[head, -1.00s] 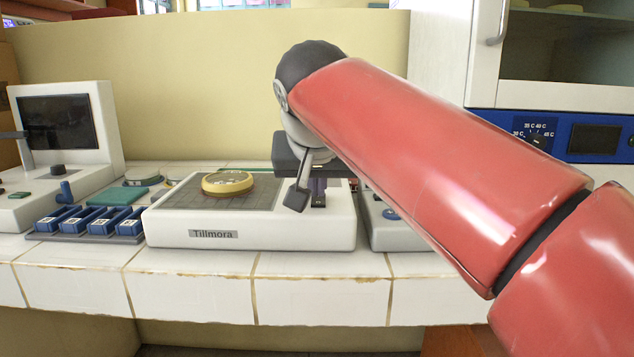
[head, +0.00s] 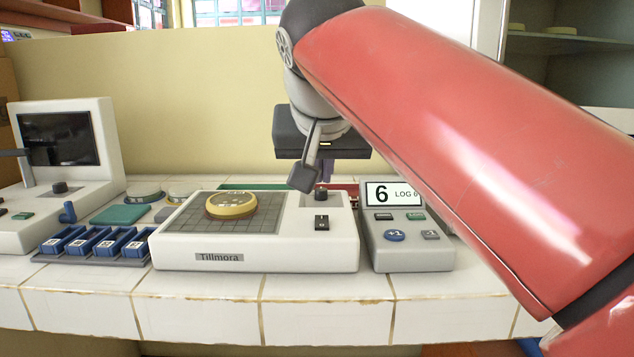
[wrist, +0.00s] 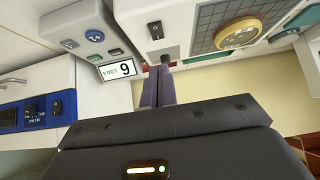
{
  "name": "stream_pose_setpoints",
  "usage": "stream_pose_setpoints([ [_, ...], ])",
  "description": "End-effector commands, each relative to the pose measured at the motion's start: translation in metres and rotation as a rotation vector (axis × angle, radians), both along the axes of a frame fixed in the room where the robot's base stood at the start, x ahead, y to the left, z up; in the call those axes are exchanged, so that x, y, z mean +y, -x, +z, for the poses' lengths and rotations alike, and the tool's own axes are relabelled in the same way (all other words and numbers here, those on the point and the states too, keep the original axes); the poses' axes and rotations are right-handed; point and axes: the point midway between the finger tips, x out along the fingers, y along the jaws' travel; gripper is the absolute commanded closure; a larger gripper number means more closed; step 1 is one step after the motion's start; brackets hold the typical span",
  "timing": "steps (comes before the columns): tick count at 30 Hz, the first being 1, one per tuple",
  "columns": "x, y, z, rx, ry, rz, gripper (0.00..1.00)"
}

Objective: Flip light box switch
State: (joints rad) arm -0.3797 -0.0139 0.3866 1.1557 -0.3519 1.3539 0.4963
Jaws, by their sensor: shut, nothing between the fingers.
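The light box is a white box labelled Tillmora (head: 285,254), with a dark grid panel and a yellow-rimmed dish (head: 231,205) on it. Its black rocker switch (head: 322,222) is at the right front of the top and also shows in the wrist view (wrist: 156,30). A dark round knob (head: 320,193) sits behind the switch. My gripper (head: 325,182) is shut and empty, pointing down above the back of the box near the knob. In the wrist view the purple-grey fingers (wrist: 164,78) end close to the knob; I cannot tell whether they touch it.
A grey counter (head: 415,257) reading 6 stands right of the box. Left are a rack of blue blocks (head: 88,243), a green pad (head: 120,214) and a white device with a dark screen (head: 58,140). The tiled front edge is clear.

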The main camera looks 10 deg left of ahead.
Motion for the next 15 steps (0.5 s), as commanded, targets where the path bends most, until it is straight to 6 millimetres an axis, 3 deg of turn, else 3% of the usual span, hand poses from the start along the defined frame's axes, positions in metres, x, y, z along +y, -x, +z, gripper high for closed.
stream_pose_setpoints([
  [6,-0.006,0.030,0.023,0.001,0.000,0.003,1.00],
  [15,-0.009,0.041,0.031,0.003,0.001,0.001,1.00],
])
